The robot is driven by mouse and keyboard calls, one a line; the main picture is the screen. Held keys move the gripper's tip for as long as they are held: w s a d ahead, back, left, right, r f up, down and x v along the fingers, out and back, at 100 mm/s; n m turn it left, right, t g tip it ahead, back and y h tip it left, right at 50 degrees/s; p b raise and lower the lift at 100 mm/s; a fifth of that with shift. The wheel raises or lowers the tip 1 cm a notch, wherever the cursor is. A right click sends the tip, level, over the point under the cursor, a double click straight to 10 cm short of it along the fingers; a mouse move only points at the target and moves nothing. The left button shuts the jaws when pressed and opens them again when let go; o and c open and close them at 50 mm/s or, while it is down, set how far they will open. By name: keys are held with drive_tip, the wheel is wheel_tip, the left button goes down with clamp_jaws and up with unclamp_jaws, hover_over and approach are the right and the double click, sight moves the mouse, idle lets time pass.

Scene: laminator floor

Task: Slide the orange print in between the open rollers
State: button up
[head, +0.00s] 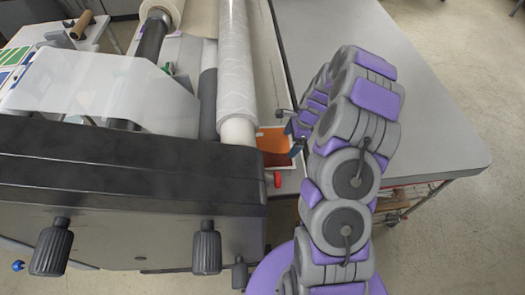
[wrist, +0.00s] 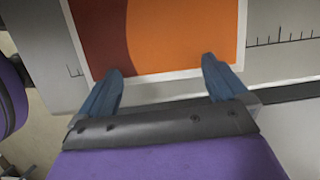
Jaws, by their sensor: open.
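The orange print (head: 274,139) lies flat on the laminator's feed table, beside the rollers, partly hidden by my arm in the head view. In the wrist view the print (wrist: 185,35) is orange and dark red with a white border. My gripper (wrist: 162,75) is open, its two blue fingers at the print's near edge, spread apart, with nothing gripped between them. It also shows in the head view (head: 295,135), at the print's right side. The rollers are a white film-covered roll (head: 234,75) and a dark grey roller (head: 208,103) beside it.
The laminator's dark side housing (head: 130,160) stands in front, with black knobs (head: 207,248) and a red knob (head: 277,180). A ruler scale (wrist: 285,38) runs along the feed table. A grey table (head: 400,110) with free surface lies to the right.

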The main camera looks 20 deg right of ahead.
drive_tip(key=shift+p, duration=0.4)
drive_tip(key=shift+d, duration=0.1)
drive_tip(key=shift+w+d+p, duration=0.2)
drive_tip(key=shift+w+p, duration=0.15)
drive_tip(key=shift+w+a+p, duration=0.15)
drive_tip(key=shift+a+p, duration=0.3)
drive_tip(key=shift+a, duration=0.4)
drive_tip(key=shift+w+a+p, duration=0.15)
drive_tip(key=shift+a+p, duration=0.25)
drive_tip(key=shift+a, duration=0.4)
drive_tip(key=shift+d+p, duration=0.15)
drive_tip(key=shift+p, duration=0.2)
idle(0.5)
drive_tip(key=shift+w, duration=0.15)
